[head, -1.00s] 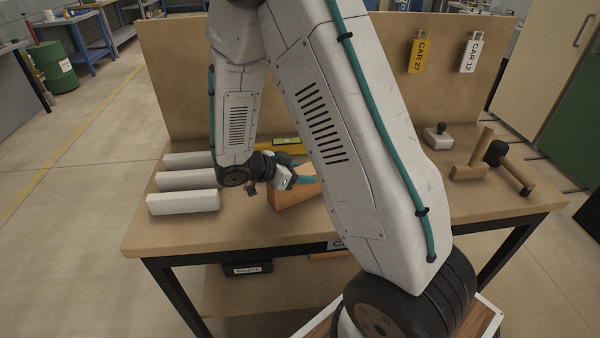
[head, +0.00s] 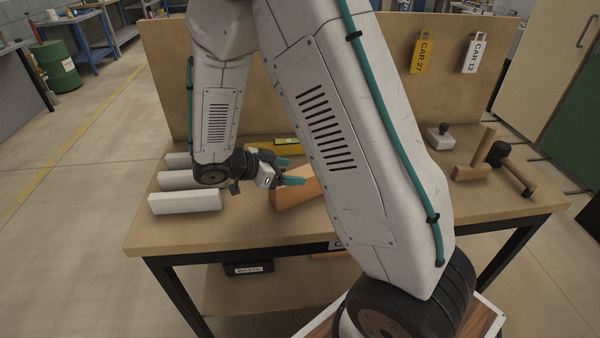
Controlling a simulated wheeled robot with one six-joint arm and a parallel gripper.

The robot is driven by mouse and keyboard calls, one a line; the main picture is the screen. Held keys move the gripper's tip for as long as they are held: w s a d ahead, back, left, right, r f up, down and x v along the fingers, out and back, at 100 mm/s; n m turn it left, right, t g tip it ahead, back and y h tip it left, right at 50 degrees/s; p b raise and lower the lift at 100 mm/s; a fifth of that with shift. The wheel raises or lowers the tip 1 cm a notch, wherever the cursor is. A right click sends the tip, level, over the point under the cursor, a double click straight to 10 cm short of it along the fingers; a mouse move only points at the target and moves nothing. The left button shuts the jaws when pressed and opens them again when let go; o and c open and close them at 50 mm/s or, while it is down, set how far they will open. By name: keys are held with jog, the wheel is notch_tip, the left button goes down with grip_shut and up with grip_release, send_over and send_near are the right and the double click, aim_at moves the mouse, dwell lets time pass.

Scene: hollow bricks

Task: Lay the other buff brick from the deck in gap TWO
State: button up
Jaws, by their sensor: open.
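My gripper (head: 288,171) is open, its two teal fingers pointing right above the bench. An orange-tan block (head: 292,194) lies on the bench just below and in front of the fingers. It is partly hidden by my gripper and my arm, and I cannot tell whether it is a buff brick. Nothing shows between the fingers. Gap TWO cannot be made out; my arm covers the middle of the bench. Only a wood-coloured edge (head: 486,322) of a tray or deck shows at the bottom, with no brick visible on it.
Three pale bars (head: 185,201) lie at the bench's left, close to my gripper. A yellow level (head: 262,149) lies behind it. A mallet (head: 512,167) and other tools lie at the right. An upright back panel (head: 440,105) bounds the bench (head: 240,235). The front left is clear.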

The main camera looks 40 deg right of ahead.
jog(key=s+v, duration=0.1)
jog(key=v, duration=0.5)
jog(key=s+a+r+n+t+y, duration=0.1)
jog(key=s+a+r+n+y, duration=0.1)
jog(key=s+r+n+y, duration=0.3)
jog(key=s+a+r+n+t+y, duration=0.2)
jog(key=s+r+n+y, duration=0.4)
jog(key=s+r+n, duration=0.5)
jog(key=s+n, duration=0.2)
jog(key=s, duration=0.4)
jog(key=shift+n+y, duration=0.3)
jog(key=shift+n, duration=0.1)
jog(key=shift+o, duration=0.4)
jog(key=shift+s+a+n, duration=0.2)
jog(key=shift+n, duration=0.1)
jog(key=m+g, duration=0.1)
jog(key=m, duration=1.7)
send_over(304, 172)
jog(key=shift+y, duration=0.3)
jog(key=f, duration=1.4)
jog(key=shift+s+a, duration=0.15)
jog(key=shift+a, duration=0.05)
jog(key=shift+w+d+m, duration=0.1)
jog(key=shift+w+m, duration=0.25)
jog(key=shift+m, duration=0.25)
notch_tip(304, 172, down, 8)
jog(key=shift+s+d+r, duration=0.15)
